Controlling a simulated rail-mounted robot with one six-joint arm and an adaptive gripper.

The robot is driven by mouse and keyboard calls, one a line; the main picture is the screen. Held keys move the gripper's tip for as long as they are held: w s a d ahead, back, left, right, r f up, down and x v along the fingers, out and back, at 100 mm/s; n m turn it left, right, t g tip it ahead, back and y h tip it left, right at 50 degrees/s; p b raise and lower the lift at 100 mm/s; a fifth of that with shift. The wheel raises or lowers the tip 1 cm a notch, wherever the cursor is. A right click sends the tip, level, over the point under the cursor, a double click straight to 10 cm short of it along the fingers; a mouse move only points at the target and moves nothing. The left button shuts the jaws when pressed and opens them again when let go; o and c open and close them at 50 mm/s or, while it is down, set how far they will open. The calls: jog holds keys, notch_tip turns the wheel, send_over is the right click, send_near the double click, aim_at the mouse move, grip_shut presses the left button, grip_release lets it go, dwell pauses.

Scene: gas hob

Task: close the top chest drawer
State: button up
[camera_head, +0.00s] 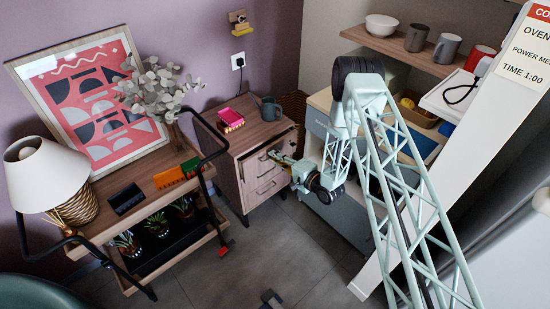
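The wooden chest (232,172) stands against the back wall, with several drawers facing front right. A dark gap shows under its top edge, and the top drawer (257,156) appears pulled out a little. How far it is out is hard to tell at this size. My gripper (272,155) is at the front of the top drawer and covers part of it. Whether it touches the drawer front is not clear. Its fingers are too small to tell open from shut. The lower drawer fronts (266,188) look flush.
A pink tray (230,120) and a dark mug (268,108) stand on the chest. A trolley (150,192) with a lamp (45,177) and plants is at left. A grey cabinet (338,222) stands close at right. Floor in front is mostly clear.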

aim_at(268, 152)
grip_shut()
jog(key=x, duration=0.1)
jog(key=b+x, duration=0.1)
jog(key=x, duration=0.1)
jog(key=shift+w+a+r, duration=0.2)
jog(key=shift+w+a, duration=0.25)
jog(key=shift+w, duration=0.05)
jog(key=shift+w+r, duration=0.1)
jog(key=shift+r, duration=0.1)
jog(key=shift+o, duration=1.8)
grip_release()
jog(key=shift+a, duration=0.1)
jog(key=shift+f, duration=0.1)
jog(key=v, duration=1.2)
